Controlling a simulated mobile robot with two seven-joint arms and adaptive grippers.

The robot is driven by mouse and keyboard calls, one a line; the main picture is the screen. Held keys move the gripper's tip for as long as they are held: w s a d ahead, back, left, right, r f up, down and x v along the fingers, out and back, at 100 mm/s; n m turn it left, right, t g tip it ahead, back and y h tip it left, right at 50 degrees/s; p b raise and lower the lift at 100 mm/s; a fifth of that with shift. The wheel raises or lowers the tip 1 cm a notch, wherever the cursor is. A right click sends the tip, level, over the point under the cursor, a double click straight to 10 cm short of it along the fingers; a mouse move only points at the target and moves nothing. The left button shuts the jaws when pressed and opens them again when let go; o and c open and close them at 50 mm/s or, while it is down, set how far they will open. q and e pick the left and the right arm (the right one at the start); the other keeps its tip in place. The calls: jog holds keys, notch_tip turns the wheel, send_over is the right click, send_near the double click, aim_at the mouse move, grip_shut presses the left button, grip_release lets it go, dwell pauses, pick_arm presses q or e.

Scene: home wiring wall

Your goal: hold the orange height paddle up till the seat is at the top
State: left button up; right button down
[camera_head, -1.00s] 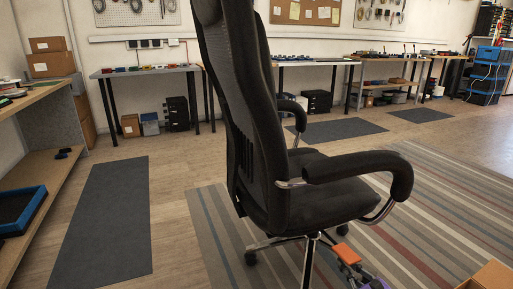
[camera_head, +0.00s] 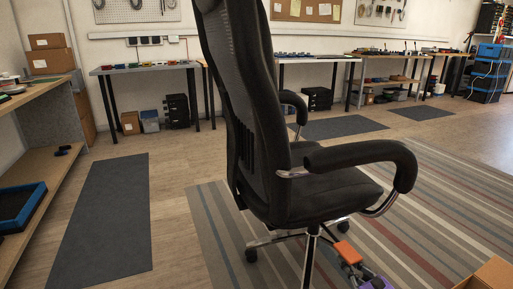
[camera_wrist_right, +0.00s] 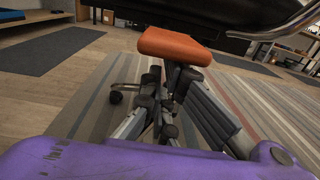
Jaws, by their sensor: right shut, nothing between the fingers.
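The black office chair (camera_head: 250,120) stands on the striped rug, seen from behind and to one side. Its seat (camera_head: 320,197) is on a chrome column. The orange height paddle (camera_head: 347,252) shows below the seat's right side. In the right wrist view the paddle (camera_wrist_right: 174,45) is just below the dark seat underside, above my fingers. My right gripper (camera_head: 353,266) is shut and empty, with its fingertips under the paddle; they look touching it. The gripper's dark fingers (camera_wrist_right: 172,98) also show in the wrist view. My left gripper is not in view.
The chair's right armrest (camera_head: 360,155) overhangs the space above my right gripper. A chair caster (camera_head: 251,254) rests on the striped rug (camera_head: 435,215). A cardboard box (camera_head: 490,276) is at the lower right. A dark mat (camera_head: 105,225) lies on open floor at left.

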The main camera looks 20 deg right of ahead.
notch_tip(320, 180, down, 7)
jog(key=b, duration=0.8)
pick_arm(q)
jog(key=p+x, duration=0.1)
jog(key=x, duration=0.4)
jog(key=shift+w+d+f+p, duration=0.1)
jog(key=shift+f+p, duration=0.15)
jog(key=shift+p, duration=0.15)
pick_arm(e)
jog(key=s, duration=1)
jog(key=shift+d, duration=0.3)
